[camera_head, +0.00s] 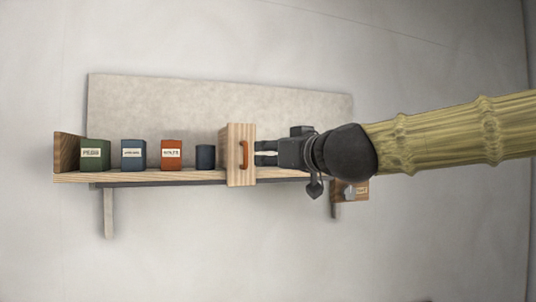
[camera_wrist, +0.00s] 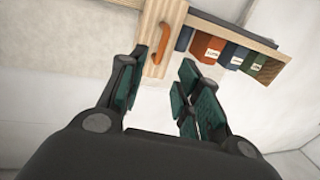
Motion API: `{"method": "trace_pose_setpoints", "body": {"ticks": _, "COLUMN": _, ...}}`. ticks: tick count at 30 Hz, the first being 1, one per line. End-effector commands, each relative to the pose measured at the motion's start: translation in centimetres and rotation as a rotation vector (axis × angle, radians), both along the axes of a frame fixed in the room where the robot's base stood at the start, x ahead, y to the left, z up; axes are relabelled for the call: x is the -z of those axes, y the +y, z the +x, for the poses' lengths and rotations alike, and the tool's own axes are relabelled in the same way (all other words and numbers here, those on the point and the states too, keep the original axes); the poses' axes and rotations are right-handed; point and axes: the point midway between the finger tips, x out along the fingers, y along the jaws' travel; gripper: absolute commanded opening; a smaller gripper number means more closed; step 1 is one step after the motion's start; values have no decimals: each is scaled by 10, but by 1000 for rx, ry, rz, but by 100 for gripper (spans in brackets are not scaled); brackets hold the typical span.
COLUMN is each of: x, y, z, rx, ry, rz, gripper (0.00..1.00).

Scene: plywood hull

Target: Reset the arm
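My gripper (camera_head: 257,153) reaches in from the right in the head view, at the right end of the wall shelf (camera_head: 130,178). Its fingers point left at an upright wooden panel (camera_head: 234,165) with an orange handle (camera_head: 243,155). In the wrist view my gripper (camera_wrist: 162,64) has its fingers spread with nothing between them. The handle (camera_wrist: 161,44) shows just beyond the fingertips, on the wooden panel (camera_wrist: 174,12). The gripper looks apart from the handle, though the exact gap is hard to tell.
Labelled green (camera_head: 95,153), blue (camera_head: 133,154) and orange (camera_head: 171,154) boxes and a small dark blue container (camera_head: 205,157) stand on the shelf left of the panel. The space below the shelf is clear.

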Motion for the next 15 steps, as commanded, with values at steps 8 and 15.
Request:
{"method": "trace_pose_setpoints", "body": {"ticks": 8, "x": 0, "y": -1, "z": -1, "rx": 0, "ry": 0, "rz": 0, "gripper": 34}}
{"method": "trace_pose_setpoints", "body": {"ticks": 15, "x": 3, "y": 0, "z": 1, "rx": 1, "ry": 4, "rz": 0, "gripper": 34}}
